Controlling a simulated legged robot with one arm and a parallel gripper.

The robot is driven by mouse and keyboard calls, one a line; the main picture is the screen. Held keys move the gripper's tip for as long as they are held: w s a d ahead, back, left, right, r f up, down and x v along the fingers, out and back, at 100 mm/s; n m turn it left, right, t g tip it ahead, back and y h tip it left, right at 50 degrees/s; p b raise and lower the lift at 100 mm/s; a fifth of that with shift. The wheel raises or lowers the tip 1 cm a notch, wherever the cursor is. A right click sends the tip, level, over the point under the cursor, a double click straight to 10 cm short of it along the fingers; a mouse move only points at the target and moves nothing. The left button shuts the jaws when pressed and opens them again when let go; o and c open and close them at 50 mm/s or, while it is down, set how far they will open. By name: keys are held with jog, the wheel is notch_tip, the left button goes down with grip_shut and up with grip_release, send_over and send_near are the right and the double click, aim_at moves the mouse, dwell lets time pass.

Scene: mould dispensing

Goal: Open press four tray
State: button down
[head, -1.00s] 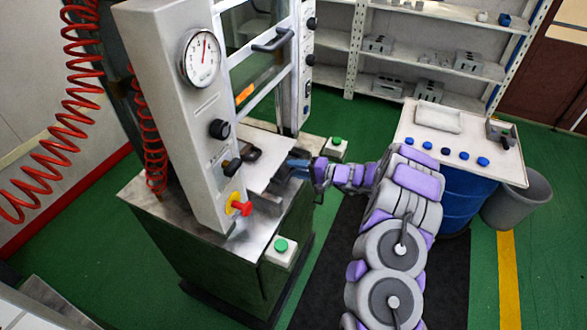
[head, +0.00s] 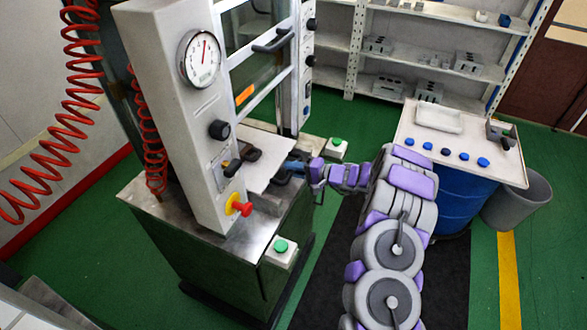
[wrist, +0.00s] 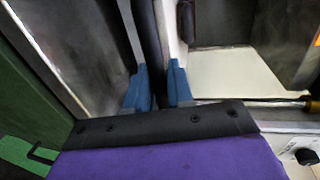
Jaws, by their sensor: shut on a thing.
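The press (head: 172,75) stands at the left with a gauge on its tall grey column. Its pale tray plate (head: 262,172) lies at table height behind the column, which hides part of it. In the wrist view the pale plate (wrist: 240,78) lies right of my fingers. My gripper (head: 294,166) is at the plate's right edge. Its blue fingers (wrist: 160,88) stand on either side of a dark upright bar (wrist: 148,40), which looks like the tray handle, and are shut on it. How far the tray is out cannot be told.
A red emergency button (head: 240,206) and a green button box (head: 281,250) sit near the press front. Another green button (head: 336,142) is behind my gripper. A blue drum (head: 455,195) with a white top and a grey bin (head: 520,200) stand right.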

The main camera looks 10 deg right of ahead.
dwell(0.3)
jog(key=f+b+v, duration=0.1)
jog(key=f+v, duration=0.2)
jog(key=v, duration=1.2)
jog(key=d+f+b+v, duration=0.1)
jog(key=f+b+v, duration=0.1)
jog(key=v, duration=1.4)
jog(key=shift+s+f, duration=0.35)
jog(key=shift+f, duration=0.35)
jog(key=c, duration=1.2)
grip_release()
jog(key=shift+o, duration=0.2)
jog(key=shift+d, duration=0.1)
jog(key=v, duration=1.7)
jog(key=shift+p, duration=0.45)
jog(key=shift+d, duration=0.2)
